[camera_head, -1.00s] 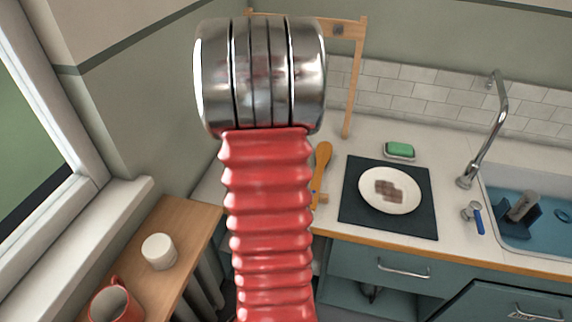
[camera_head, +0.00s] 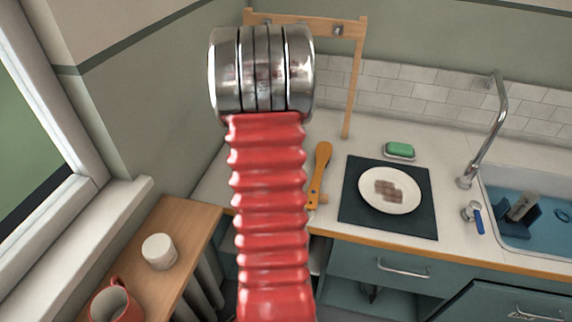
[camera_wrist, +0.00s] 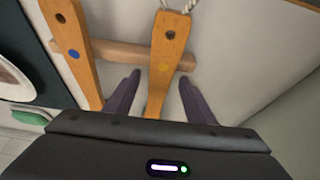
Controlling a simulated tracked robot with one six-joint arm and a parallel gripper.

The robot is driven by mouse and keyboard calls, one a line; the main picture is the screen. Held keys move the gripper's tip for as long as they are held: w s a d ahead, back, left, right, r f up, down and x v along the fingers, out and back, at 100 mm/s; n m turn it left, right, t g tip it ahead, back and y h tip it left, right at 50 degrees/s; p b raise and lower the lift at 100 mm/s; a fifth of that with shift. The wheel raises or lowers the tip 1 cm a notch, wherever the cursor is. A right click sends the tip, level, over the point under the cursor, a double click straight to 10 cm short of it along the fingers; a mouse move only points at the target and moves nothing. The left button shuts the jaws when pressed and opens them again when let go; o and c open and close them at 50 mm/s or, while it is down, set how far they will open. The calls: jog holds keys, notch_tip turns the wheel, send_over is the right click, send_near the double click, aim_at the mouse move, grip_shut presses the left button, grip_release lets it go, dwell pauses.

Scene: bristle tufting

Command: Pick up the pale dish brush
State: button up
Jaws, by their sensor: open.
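In the wrist view two orange-brown wooden handles lie across a wooden bar (camera_wrist: 122,54). One handle has a blue dot (camera_wrist: 70,40). The other has a yellow dot and a cord loop at its end (camera_wrist: 168,45). My gripper (camera_wrist: 160,77) is open, its two dark purple fingers on either side of the yellow-dot handle, apart from it. The far ends of both handles are hidden by my gripper's body, so I cannot tell which is the pale dish brush. In the head view one wooden handle (camera_head: 319,170) shows right of my arm, which hides my gripper.
A dark mat (camera_head: 355,212) with a white plate (camera_head: 412,203) lies right of the handle. Green soap (camera_head: 400,149), a tap (camera_head: 490,140) and a blue sink (camera_head: 548,238) are farther right. A wooden frame (camera_head: 351,90) stands behind. A white cup (camera_head: 159,251) and red mug (camera_head: 112,303) are at left.

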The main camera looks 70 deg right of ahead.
jog(key=shift+x, duration=1.15)
jog(key=shift+c, duration=0.3)
jog(key=c, duration=1.2)
